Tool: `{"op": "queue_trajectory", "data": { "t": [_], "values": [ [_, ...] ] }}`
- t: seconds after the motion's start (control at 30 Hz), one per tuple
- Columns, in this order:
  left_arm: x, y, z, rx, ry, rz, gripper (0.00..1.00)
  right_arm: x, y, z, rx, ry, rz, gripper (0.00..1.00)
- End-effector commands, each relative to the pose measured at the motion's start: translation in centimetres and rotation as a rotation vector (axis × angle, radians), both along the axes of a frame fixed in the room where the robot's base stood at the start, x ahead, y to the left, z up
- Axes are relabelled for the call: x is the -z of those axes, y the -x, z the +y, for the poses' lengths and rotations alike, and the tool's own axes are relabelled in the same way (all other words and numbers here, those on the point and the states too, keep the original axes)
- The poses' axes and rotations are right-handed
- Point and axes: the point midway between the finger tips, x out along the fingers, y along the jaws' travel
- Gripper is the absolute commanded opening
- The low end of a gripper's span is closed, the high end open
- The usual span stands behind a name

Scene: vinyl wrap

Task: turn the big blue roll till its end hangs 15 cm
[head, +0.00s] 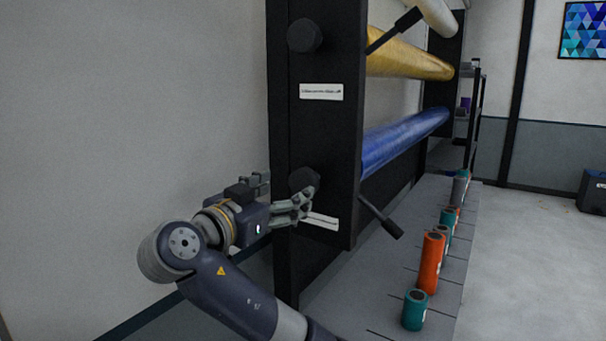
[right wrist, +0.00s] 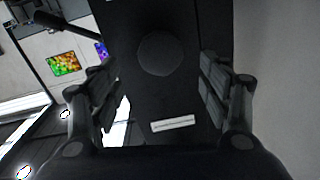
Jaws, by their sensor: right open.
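The big blue roll (head: 405,141) lies level in the black rack, below a yellow roll. A dark round knob (head: 303,180) sits on the outer face of the rack's end post, level with the blue roll. My right gripper (head: 306,203) is open and empty at this knob. In the right wrist view the knob (right wrist: 160,54) shows beyond and between the spread fingers, with space on both sides. I cannot tell how far the fingertips are from it. No hanging end of the blue roll can be made out. My left gripper is not in view.
The black end post (head: 335,130) carries an upper knob (head: 304,35) and white labels. A black lever (head: 381,218) sticks out below the blue roll. Several orange and teal small rolls, including an orange one (head: 431,264), stand on the grey surface at right. The yellow roll (head: 408,56) is above.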

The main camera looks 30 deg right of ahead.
Motion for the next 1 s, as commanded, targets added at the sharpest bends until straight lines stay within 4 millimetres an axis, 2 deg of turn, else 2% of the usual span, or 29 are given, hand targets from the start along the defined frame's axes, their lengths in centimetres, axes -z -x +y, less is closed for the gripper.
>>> {"op": "queue_trajectory", "data": {
  "t": [0.03,0.1,0.4,0.6,0.87,1.0],
  "values": [
    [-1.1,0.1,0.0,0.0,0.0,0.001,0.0,-0.6,-0.4,-1.1,0.006,0.004,0.005,0.7],
    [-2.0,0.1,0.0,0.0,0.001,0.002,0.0,-0.6,-1.0,-2.5,0.006,0.004,0.006,0.7],
    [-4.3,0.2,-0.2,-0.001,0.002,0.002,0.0,-0.3,-3.0,-6.5,0.003,0.003,0.005,0.7],
    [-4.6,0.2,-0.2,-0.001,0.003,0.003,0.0,-0.1,-3.5,-7.5,0.0,0.0,0.003,0.7],
    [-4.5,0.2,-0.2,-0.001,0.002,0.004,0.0,0.0,-3.6,-7.5,0.0,0.0,0.003,0.7],
    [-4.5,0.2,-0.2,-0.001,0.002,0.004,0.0,0.0,-3.6,-7.5,0.0,0.0,0.003,0.39]
  ]
}}
